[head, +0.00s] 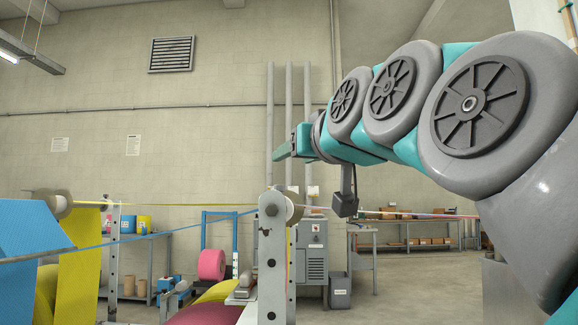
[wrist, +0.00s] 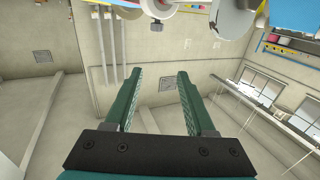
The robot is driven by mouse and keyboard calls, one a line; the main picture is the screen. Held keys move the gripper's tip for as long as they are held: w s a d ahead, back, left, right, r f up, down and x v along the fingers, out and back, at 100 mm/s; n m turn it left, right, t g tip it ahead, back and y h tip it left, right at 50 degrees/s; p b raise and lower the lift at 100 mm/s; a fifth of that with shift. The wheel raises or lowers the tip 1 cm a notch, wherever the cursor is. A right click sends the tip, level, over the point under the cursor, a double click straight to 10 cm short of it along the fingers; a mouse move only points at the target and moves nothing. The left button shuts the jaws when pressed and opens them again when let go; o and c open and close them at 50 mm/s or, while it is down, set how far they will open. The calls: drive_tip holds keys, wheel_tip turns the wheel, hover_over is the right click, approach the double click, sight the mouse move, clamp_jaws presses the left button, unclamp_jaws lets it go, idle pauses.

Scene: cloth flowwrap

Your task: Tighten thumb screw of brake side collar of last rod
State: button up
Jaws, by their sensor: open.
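My gripper (head: 280,152) is raised at the middle of the head view, its green jaws pointing left. In the wrist view the two jaws of my gripper (wrist: 158,76) stand apart with nothing between them. A pale roller end (head: 293,207) sits at the top of a grey perforated upright (head: 272,255), below my gripper. Another pale roller end (head: 61,204) is at the left. A round pale part with red (wrist: 158,8) shows at the wrist view's top edge, beyond the jaws. I cannot make out which rod is last, its brake side collar or any thumb screw.
Blue (head: 35,240) and yellow (head: 82,255) webs hang at the left. Coloured bands stretch between the rollers. A maroon roll (head: 210,314) is at the bottom. A grey cabinet (head: 312,262) and a workbench (head: 400,228) stand behind. The air around my gripper is clear.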

drive_tip(key=shift+v, duration=2.05)
drive_tip(key=shift+s+a+r, duration=0.1)
drive_tip(key=shift+a+r, duration=0.1)
